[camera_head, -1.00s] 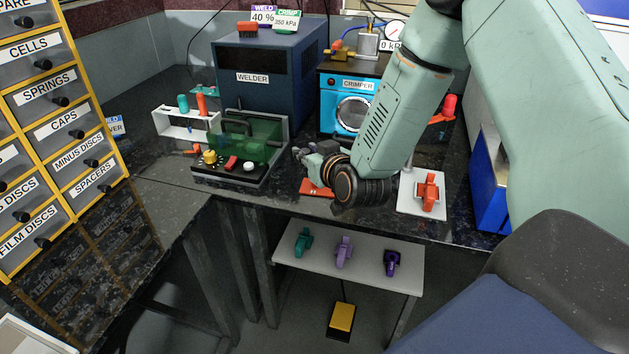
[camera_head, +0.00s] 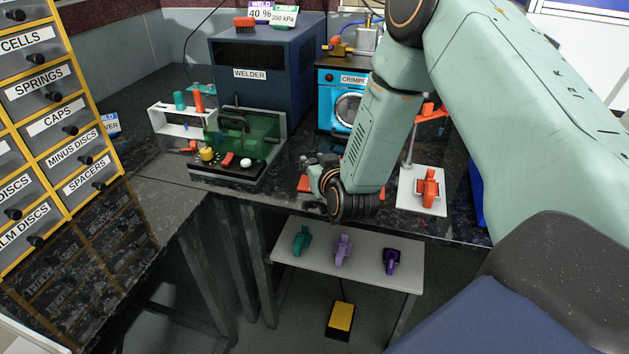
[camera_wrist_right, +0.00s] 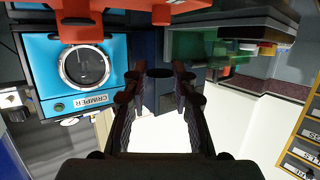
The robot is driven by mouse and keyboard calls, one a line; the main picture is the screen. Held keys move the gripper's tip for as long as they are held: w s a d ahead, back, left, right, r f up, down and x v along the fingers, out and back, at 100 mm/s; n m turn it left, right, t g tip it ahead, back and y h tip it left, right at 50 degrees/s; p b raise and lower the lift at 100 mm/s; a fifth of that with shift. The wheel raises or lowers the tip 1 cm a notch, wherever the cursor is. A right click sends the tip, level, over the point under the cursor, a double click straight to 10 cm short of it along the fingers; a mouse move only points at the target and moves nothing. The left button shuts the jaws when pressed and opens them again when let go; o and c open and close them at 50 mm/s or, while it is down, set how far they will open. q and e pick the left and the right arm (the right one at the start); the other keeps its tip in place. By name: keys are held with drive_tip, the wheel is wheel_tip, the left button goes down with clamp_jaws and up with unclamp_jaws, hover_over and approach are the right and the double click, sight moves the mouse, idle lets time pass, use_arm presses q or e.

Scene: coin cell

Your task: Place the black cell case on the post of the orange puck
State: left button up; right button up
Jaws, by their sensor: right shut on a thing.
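My right gripper (camera_head: 316,173) is over the front of the bench, between the welder's fixture and the crimper. In the right wrist view its two fingers (camera_wrist_right: 159,78) are shut on a small dark round piece, the black cell case (camera_wrist_right: 160,73). The orange puck (camera_head: 304,184) is on the bench beside and partly behind my gripper. In the wrist view, orange parts (camera_wrist_right: 105,13) fill the top edge, close to the held case. A gap shows between case and orange; whether the case lines up with the post cannot be told. My left gripper is not in view.
The blue crimper (camera_head: 343,98) and the welder (camera_head: 262,75) stand behind. A black fixture with a green cover (camera_head: 245,135) is at left. A white plate with an orange clamp (camera_head: 428,188) is at right. A lower shelf (camera_head: 300,262) holds several coloured tools.

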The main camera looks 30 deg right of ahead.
drive_tip(key=f, duration=0.3)
drive_tip(key=shift+s+f+b, duration=0.2)
drive_tip(key=shift+f+b, duration=0.1)
drive_tip(key=shift+b, duration=0.1)
drive_tip(key=shift+w+f, duration=0.2)
drive_tip(key=shift+f, duration=0.25)
drive_tip(key=shift+s, duration=0.15)
drive_tip(key=o, duration=0.7)
drive_tip(key=shift+f, duration=0.15)
